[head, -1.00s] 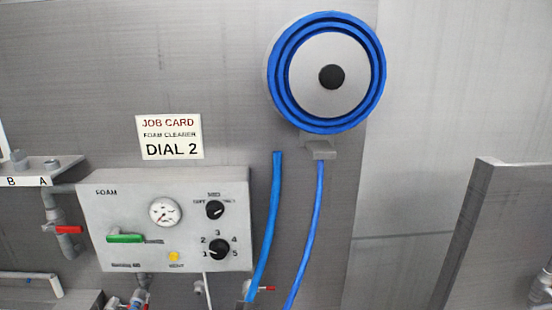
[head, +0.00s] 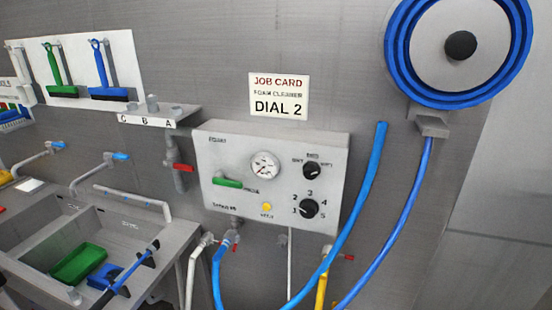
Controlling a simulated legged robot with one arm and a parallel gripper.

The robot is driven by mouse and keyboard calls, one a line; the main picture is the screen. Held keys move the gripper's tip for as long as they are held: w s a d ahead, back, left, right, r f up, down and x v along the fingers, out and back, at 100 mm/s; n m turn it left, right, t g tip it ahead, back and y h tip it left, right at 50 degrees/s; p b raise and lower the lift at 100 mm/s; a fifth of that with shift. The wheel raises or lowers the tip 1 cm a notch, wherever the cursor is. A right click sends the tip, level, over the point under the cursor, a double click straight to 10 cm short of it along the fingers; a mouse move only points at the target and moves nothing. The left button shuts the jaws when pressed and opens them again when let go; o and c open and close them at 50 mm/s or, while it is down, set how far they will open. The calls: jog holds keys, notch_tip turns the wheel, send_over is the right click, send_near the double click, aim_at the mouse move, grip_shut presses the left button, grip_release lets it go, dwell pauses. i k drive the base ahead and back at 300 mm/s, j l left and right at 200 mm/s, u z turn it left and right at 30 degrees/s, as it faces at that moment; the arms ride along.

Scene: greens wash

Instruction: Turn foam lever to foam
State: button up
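The foam panel (head: 330,150) is a grey box on the wall, marked FOAM at its top left. A green lever (head: 228,182) lies about level across its lower left, with small lettering beside its right end that I cannot read. A round gauge (head: 264,165) sits right of the lever. A black upper knob (head: 312,170) and a black numbered dial (head: 308,208) are on the right, with a yellow button (head: 266,207) below the gauge. A job card (head: 279,97) above reads FOAM CLEANER, DIAL 2. My gripper is not in view.
A blue hose reel (head: 400,45) is on the wall at upper right, its blue hose hanging right of the panel. Pipes with red-handled valves (head: 182,168) stand left of and below the panel. A double sink (head: 120,240) with green and blue items is at lower left.

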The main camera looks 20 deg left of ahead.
aim_at(218, 179)
jog(key=j+u, duration=0.15)
jog(key=u, duration=0.2)
jog(key=k+j+u, duration=0.1)
jog(key=u, duration=0.25)
jog(key=j+u, duration=0.3)
